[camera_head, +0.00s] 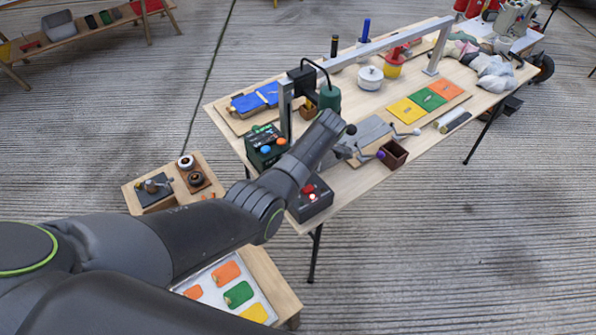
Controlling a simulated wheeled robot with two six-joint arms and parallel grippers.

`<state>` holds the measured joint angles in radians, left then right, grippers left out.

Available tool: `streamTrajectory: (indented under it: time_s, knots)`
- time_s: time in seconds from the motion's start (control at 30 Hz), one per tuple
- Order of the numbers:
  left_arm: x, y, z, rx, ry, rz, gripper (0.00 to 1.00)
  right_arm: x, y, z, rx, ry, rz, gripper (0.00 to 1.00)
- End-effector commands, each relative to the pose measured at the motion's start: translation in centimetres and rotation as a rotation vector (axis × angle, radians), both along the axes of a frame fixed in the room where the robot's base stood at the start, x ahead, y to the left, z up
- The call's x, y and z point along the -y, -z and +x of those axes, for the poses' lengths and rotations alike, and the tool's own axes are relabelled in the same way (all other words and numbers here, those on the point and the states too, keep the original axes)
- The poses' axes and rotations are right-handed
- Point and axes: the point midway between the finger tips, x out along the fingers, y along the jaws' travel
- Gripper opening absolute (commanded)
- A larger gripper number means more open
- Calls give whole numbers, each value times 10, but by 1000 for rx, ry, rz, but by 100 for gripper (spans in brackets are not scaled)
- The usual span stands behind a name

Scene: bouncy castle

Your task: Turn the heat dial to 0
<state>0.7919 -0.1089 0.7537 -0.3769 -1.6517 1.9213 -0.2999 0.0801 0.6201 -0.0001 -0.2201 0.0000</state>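My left arm reaches in from the lower left across the table's near left end. Its gripper (352,152) is at the far end of the arm, over a grey plate, and its fingers are too small and mixed with grey parts to read. A black box (322,206) with a red knob (308,188) and a lit red spot (312,196) sits at the near table edge, partly behind my forearm. A dark control box (266,152) with blue and orange knobs stands left of the arm. I cannot tell which knob is the heat dial or read any marking. My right gripper is not in view.
The wooden table (440,125) carries a metal gantry (385,42), a green hanging tool (330,97), coloured tiles (428,99) and a small brown box (393,155). Side stands are at the lower left. Concrete floor to the right is clear.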

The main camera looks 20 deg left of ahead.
Motion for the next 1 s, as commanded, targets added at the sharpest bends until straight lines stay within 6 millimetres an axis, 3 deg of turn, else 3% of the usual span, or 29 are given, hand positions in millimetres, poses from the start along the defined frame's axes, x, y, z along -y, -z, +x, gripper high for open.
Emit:
streamTrajectory:
  time_s: [0.57,0.6,0.73,1.0]
  knots:
    - [1,1,0,0,-37,-3,7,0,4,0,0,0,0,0]
    - [1,1,0,0,-37,-3,31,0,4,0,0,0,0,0]
    - [1,1,0,-1,-37,-2,48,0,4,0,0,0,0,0]
    - [0,0,0,0,-36,-1,51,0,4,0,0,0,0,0]
